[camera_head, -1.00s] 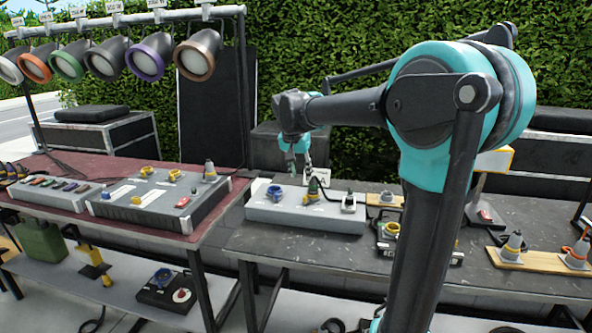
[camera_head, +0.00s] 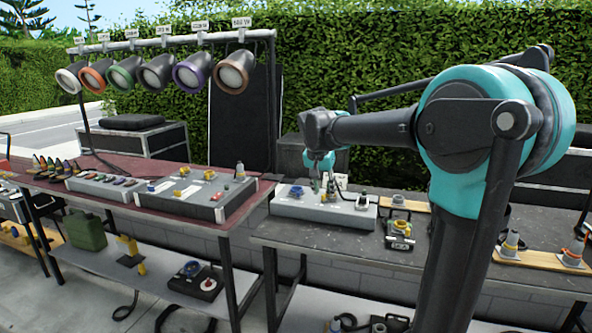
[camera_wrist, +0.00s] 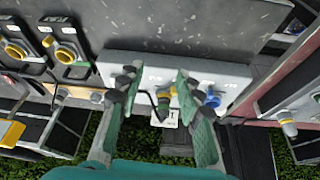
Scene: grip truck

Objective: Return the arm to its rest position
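My arm reaches out over the right-hand table, with its teal joint on the right of the head view. My gripper (camera_head: 319,176) hangs above the grey socket box (camera_head: 345,216) on that table. The socket box (camera_wrist: 228,77) lies beyond the fingertips there. A plug with a yellow part (camera_wrist: 170,93) and a blue socket (camera_wrist: 212,98) show on it. My own arm hides part of the right table in the head view.
The red-topped table (camera_head: 130,172) carries a larger control box (camera_head: 195,203). A rail of lamps (camera_head: 157,75) stands behind it. Boards with plugs (camera_head: 540,254) lie on the right table. A green canister (camera_head: 86,232) stands on the lower shelf. A hedge is behind.

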